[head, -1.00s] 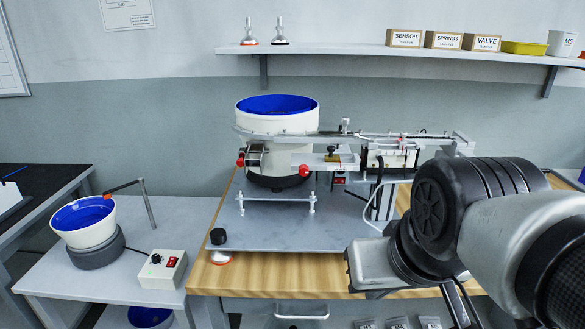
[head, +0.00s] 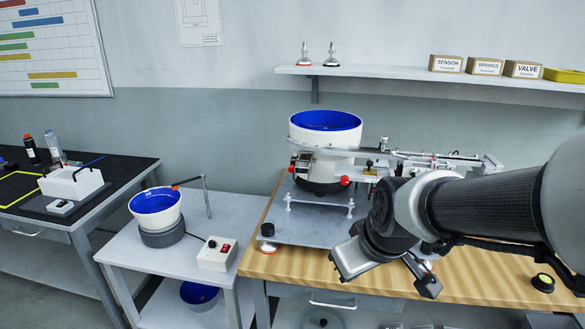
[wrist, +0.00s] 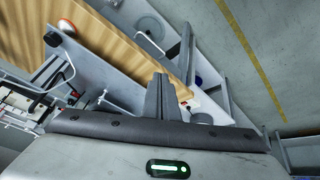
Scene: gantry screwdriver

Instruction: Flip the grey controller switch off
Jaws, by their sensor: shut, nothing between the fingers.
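The light grey controller box (head: 217,253) sits on the small grey side table, left of the wooden bench. It has a black knob and a red switch (head: 225,247) on top; the switch's position is too small to tell. In the wrist view a small part of what looks like the controller (wrist: 187,103) shows just right of my fingers. My gripper (wrist: 161,80) is shut and empty there.
A blue-lined bowl feeder (head: 157,205) stands left of the controller, with a bent rod behind it. A larger bowl feeder (head: 325,140) and gantry plate occupy the wooden bench (head: 465,275). A black-topped table (head: 110,170) stands at left. The space above the controller is clear.

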